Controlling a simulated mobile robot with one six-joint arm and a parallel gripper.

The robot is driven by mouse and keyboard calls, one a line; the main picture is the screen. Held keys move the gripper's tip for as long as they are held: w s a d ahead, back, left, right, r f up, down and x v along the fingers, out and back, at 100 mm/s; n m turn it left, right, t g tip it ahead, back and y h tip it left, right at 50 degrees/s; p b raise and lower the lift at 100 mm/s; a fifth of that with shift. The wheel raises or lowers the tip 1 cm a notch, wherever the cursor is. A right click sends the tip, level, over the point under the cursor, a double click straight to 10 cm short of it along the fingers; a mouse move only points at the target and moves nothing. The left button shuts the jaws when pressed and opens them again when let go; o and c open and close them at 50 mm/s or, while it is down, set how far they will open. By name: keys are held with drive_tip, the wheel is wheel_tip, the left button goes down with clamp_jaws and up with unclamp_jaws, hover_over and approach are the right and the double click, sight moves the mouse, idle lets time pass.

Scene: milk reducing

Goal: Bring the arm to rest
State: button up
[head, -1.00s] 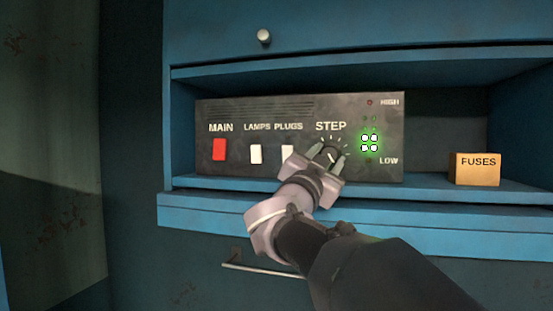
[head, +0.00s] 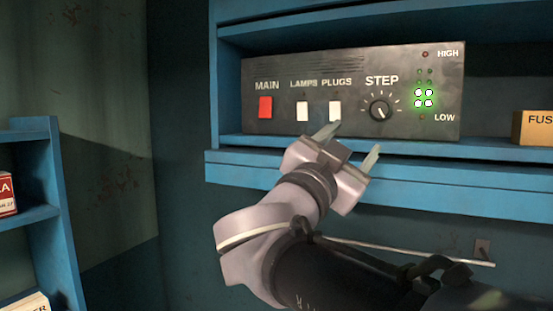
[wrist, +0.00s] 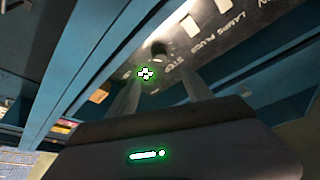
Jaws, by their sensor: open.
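My gripper (head: 350,146) is open and empty in the head view. It is in front of and below the control panel (head: 295,100), with its fingers apart and clear of the STEP knob (head: 380,108). The panel carries a red MAIN switch (head: 265,107), a white LAMPS switch (head: 302,111) and a white PLUGS switch (head: 335,110). Green lights (head: 424,97) glow between HIGH and LOW. In the wrist view, the two fingers (wrist: 158,94) stand apart with nothing between them, and the knob (wrist: 160,52) shows beyond them.
The panel stands in a blue shelf (head: 222,150) with a protruding front ledge. A FUSES box (head: 535,128) sits at the right. Another blue shelf (head: 50,190) with boxes stands at the left edge.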

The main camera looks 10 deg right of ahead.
drive_tip(key=shift+v, duration=1.15)
drive_tip(key=s+a+f+n+y+b, duration=0.1)
drive_tip(key=a+f+n+y+b, duration=0.35)
drive_tip(key=f, duration=0.55)
drive_tip(key=a+f+n+y+b, duration=0.25)
drive_tip(key=f+y+b, duration=0.35)
drive_tip(key=f, duration=0.5)
drive_tip(key=s+a+f+n+y+b, duration=0.1)
drive_tip(key=a+f+n+y+b, duration=0.3)
drive_tip(key=f+y, duration=0.45)
drive_tip(key=s+d+f+g+b, duration=0.1)
drive_tip(key=s+f+g+b, duration=0.1)
drive_tip(key=s+f, duration=0.4)
drive_tip(key=s+d+f+g+h+b, duration=0.1)
drive_tip(key=s+f+g, duration=0.3)
drive_tip(key=f, duration=0.9)
drive_tip(key=s+d+f+g+b, duration=0.1)
drive_tip(key=s+f+g+b, duration=0.2)
drive_tip(key=s+f, duration=0.5)
wheel_tip(320, 180, down, 2)
drive_tip(key=shift+f, duration=0.2)
drive_tip(key=shift+w, duration=0.1)
